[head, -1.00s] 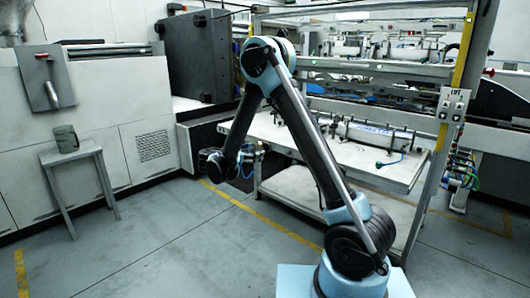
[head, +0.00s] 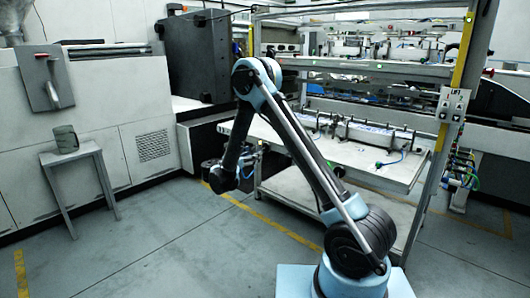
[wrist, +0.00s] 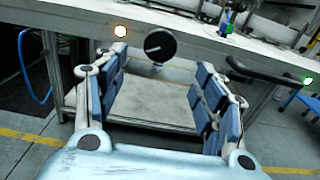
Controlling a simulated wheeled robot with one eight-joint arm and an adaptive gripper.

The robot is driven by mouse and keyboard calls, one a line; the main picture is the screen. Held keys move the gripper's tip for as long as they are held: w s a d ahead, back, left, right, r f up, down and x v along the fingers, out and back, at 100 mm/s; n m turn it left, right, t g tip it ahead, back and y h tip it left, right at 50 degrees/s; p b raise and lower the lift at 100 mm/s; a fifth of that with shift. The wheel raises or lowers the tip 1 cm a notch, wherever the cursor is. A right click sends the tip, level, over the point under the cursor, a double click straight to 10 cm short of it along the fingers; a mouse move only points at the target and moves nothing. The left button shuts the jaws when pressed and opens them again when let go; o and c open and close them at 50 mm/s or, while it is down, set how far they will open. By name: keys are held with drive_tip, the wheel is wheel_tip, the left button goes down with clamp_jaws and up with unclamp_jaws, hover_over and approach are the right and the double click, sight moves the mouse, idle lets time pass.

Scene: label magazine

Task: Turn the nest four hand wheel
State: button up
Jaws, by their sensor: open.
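My gripper (wrist: 161,63) is open and empty in the wrist view, its blue-padded fingers spread to left and right. A round black dial-like wheel (wrist: 160,45) with a pale line on its face shows on the front edge of the work table, beyond and between the fingertips, apart from them. I cannot read any nest number on it, so I cannot tell whether it is the nest four hand wheel. In the head view my gripper (head: 250,160) is small and partly hidden by my arm, near the table's left end.
The white work table (head: 385,170) carries a long metal fixture. A black lever-like part (wrist: 255,72) juts out right of the fingers in the wrist view. A small grey side table (head: 75,155) stands at left. The floor between is clear.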

sight(266, 148)
drive_tip(key=x, duration=0.9)
drive_tip(key=shift+w+d, duration=0.1)
drive_tip(key=shift+c, duration=0.5)
drive_tip(key=c, duration=1)
drive_tip(key=shift+o, duration=0.2)
drive_tip(key=shift+d, duration=0.1)
